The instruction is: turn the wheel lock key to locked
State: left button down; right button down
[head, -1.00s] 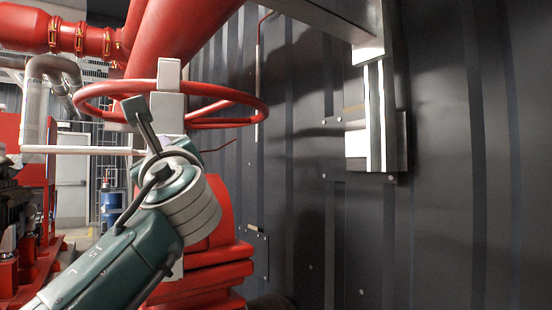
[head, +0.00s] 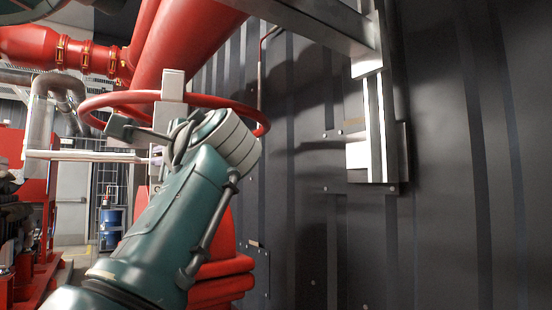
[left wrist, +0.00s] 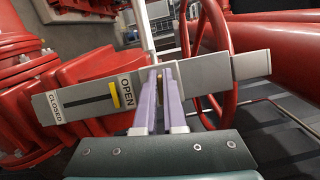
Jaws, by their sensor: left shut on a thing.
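The red wheel (head: 245,113) is on the red pump, with a grey lock block (head: 173,85) at its rim. In the left wrist view, the grey lock plate (left wrist: 215,69) crosses the picture; its label reads CLOSED at the left end and OPEN near the middle, with a yellow marker (left wrist: 115,95) at the OPEN end. My left gripper (left wrist: 164,76) is shut on a small piece at the plate, right of OPEN. This looks like the key, mostly hidden by the fingers. My right gripper is out of view.
A pale horizontal bar (head: 85,155) runs to the left of the lock. Large red pipes (head: 185,45) are above and behind the wheel. A dark ribbed wall (head: 440,200) with a metal bracket (head: 374,125) stands on the right.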

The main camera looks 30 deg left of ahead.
pick_arm(q)
jog(key=shift+n+h, duration=0.3)
jog(key=shift+n, duration=0.3)
jog(key=c, duration=1)
grip_release()
jog(key=shift+d+f, duration=0.1)
jog(key=shift+d, duration=0.05)
jog(key=b+v, duration=0.2)
jog(key=v, duration=0.7)
jog(key=shift+s+d+b, duration=0.15)
jog(key=shift+d+b, duration=0.15)
jog(key=shift+b, duration=0.1)
